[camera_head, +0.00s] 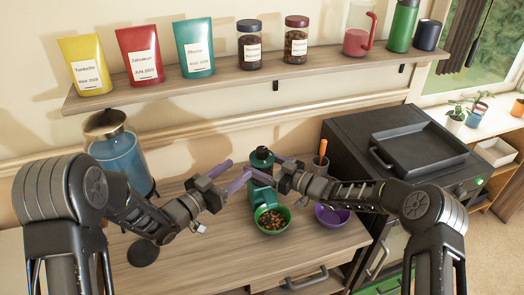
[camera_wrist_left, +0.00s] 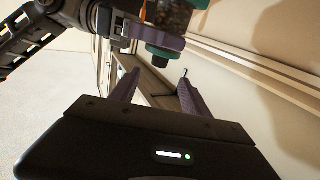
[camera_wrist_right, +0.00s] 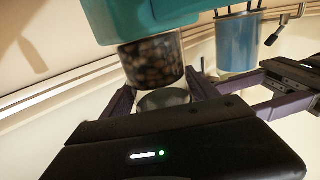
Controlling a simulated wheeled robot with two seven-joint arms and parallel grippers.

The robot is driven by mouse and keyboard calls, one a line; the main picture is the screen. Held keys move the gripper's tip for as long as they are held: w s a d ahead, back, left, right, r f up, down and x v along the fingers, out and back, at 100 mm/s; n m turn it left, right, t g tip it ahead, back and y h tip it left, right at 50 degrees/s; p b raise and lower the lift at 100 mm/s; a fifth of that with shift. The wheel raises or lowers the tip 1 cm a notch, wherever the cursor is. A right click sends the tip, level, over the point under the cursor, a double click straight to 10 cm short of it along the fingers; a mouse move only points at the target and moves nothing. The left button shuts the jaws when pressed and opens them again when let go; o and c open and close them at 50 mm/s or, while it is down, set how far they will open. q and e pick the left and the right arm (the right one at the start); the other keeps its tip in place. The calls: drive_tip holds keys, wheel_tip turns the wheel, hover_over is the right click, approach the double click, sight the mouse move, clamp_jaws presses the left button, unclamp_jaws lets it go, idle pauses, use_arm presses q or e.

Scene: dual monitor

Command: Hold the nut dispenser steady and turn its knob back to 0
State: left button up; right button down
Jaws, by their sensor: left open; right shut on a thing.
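The nut dispenser (camera_head: 261,160) is green with a dark top and stands on the wooden counter. My right gripper (camera_head: 268,168) is shut on the dispenser's upper part. My left gripper (camera_head: 232,178) is open and empty, just left of the dispenser. In the left wrist view a right finger covers part of the dispenser (camera_wrist_left: 180,14). The knob's setting is not readable.
A green bowl (camera_head: 272,219) of nuts sits below the dispenser, and a purple bowl (camera_head: 332,214) is to its right. A blue dispenser (camera_head: 120,155) stands at left. A dark oven (camera_head: 370,140) is at right. A shelf (camera_head: 270,75) with bags and jars runs above.

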sight(258, 154)
use_arm(q)
drive_tip(key=x, duration=1.2)
drive_tip(key=shift+c, duration=0.5)
clamp_jaws()
